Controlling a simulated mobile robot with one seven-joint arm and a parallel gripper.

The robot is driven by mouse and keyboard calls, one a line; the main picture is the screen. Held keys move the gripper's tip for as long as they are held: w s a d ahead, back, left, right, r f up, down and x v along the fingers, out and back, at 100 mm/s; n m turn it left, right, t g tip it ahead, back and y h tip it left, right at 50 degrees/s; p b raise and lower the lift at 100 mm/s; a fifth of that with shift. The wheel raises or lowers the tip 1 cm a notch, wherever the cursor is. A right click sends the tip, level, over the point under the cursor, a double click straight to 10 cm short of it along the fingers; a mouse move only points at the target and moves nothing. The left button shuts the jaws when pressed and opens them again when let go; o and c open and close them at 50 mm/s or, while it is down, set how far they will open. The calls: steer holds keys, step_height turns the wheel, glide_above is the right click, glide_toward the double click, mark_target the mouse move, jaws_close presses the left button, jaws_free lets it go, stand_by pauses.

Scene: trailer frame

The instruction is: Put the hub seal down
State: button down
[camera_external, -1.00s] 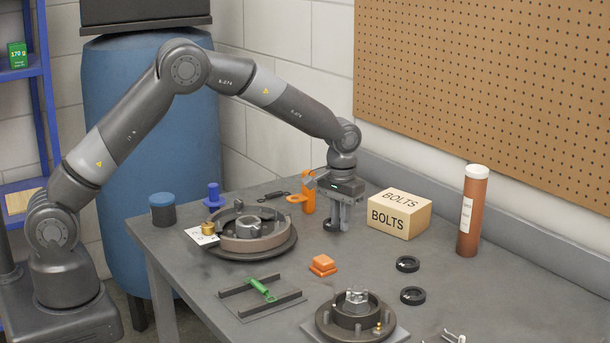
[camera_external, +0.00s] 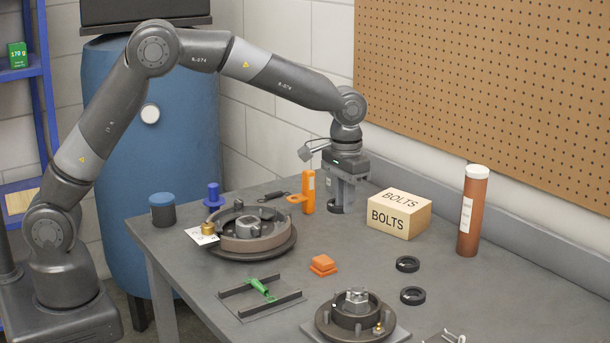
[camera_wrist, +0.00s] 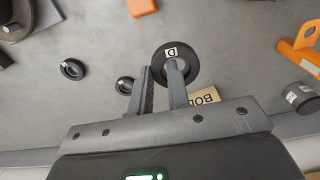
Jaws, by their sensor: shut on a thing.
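My gripper (camera_external: 342,203) is over the back of the workbench, left of the BOLTS box. It is shut on a black ring, the hub seal (camera_wrist: 187,56), which carries a white tag marked "D". In the wrist view one finger is inside the ring and the other outside, pinching its wall. The seal (camera_external: 336,209) shows as a dark shape under the fingers in the external view. It seems a little above the bench top, though the exact gap cannot be told. Two other black rings (camera_external: 408,264) (camera_external: 413,296) lie flat on the bench at the right.
The BOLTS box (camera_external: 399,214) and a brown tube (camera_external: 472,211) stand to the right. An orange upright tool (camera_external: 308,192) is close on the left. Large hub assembly (camera_external: 282,243), orange block (camera_external: 323,265) and smaller hub (camera_external: 355,317) stand nearer. Bench between block and BOLTS box is clear.

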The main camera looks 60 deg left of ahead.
steer(key=w+d+r+m, duration=0.1)
steer(key=w+r+m, duration=0.55)
steer(key=m, duration=1.15)
glide_above(378, 200)
step_height(378, 200, down, 7)
steer(key=shift+d+r, duration=0.1)
steer(key=shift+f, duration=2)
steer(key=shift+f, duration=0.1)
steer(key=c, duration=1.4)
jaws_free()
steer(key=shift+o, duration=0.2)
